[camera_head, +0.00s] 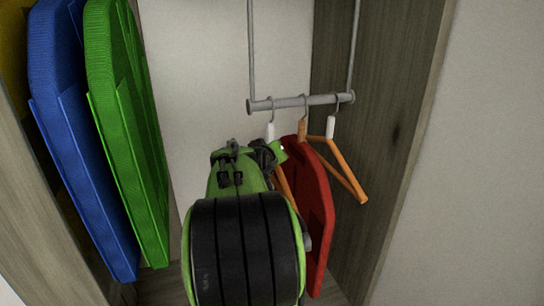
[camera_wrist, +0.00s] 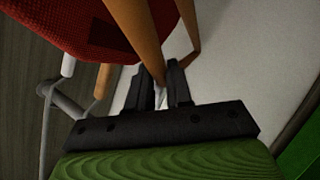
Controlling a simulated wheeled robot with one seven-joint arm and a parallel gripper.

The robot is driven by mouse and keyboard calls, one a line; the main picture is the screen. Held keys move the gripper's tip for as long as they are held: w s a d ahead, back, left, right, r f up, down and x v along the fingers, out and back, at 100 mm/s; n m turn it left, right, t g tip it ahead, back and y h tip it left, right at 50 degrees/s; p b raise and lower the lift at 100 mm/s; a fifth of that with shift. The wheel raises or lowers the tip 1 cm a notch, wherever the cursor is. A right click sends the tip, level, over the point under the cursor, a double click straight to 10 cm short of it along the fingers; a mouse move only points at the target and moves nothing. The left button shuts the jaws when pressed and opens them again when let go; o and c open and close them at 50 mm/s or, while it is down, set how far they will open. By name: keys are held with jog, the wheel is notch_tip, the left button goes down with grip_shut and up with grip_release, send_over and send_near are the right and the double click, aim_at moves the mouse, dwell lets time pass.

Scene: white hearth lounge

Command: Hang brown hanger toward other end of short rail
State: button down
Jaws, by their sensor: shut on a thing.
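The short rail (camera_head: 300,102) hangs from two rods inside the closet. A brown hanger with a white neck (camera_head: 270,131) is at its left end, its hook at the rail. My gripper (camera_head: 268,151) is shut on this hanger just below the neck, and the arm hides much of it. In the wrist view its brown arms (camera_wrist: 148,45) run up from between my fingers (camera_wrist: 168,78). A red garment (camera_head: 317,210) on a wooden hanger (camera_head: 302,130) hangs mid-rail. Another empty brown hanger (camera_head: 347,177) with a white neck hangs near the right end.
A green garment (camera_head: 128,130) and a blue garment (camera_head: 70,130) hang at the left, with a bit of yellow behind. The wooden side panel (camera_head: 385,120) stands close to the rail's right end. The red garment is close beside my gripper.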

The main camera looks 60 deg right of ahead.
jog(key=c, duration=0.9)
grip_release()
jog(key=shift+c, duration=0.2)
jog(key=v, duration=1.6)
jog(key=shift+b, duration=0.35)
jog(key=shift+f, duration=0.1)
